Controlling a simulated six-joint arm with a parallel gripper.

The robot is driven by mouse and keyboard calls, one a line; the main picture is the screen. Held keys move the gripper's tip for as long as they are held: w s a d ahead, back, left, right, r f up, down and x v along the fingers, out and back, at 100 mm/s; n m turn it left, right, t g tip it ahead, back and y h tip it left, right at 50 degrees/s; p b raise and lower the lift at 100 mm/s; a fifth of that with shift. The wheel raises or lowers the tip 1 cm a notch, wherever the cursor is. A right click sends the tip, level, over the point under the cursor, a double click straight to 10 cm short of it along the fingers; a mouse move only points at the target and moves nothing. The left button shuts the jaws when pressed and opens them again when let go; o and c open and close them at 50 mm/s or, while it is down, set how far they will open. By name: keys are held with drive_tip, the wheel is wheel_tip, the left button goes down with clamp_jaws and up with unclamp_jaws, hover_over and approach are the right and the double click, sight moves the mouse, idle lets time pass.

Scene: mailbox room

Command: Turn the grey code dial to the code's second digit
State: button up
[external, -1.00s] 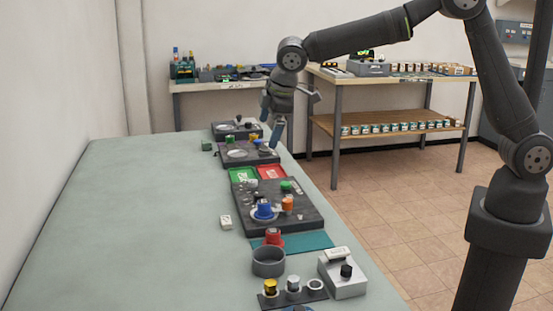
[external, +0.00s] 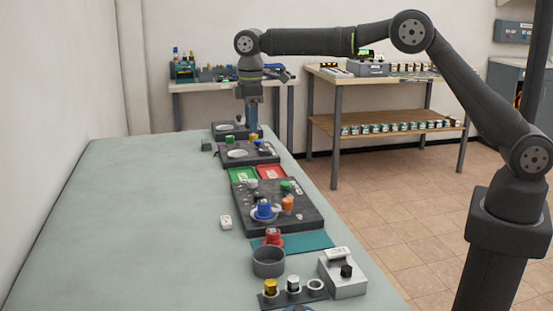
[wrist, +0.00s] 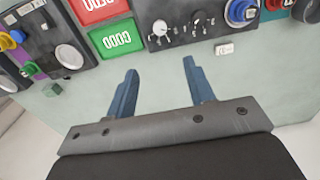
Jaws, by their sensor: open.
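My gripper (external: 253,135) points down near the far end of the table, by the two far panels in the external view. In the wrist view my gripper (wrist: 160,66) has its blue fingers spread, with only bare tabletop between them. The near dark panel (external: 300,218) carries a blue knob (external: 264,210), a green knob, an orange knob and small light-grey parts. In the wrist view that panel shows a small grey knob (wrist: 160,28) beyond the fingers. A grey disc (wrist: 68,57) sits on the panel to the left. I cannot tell which one is the code dial, and no code digits are readable.
A small white block (external: 226,222) lies left of the near panel. The table's left side is clear.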

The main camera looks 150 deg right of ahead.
sight(253, 181)
wheel_tip(253, 181, down, 17)
drive_tip(key=shift+f, duration=0.2)
idle(0.3)
drive_tip(key=c, duration=1)
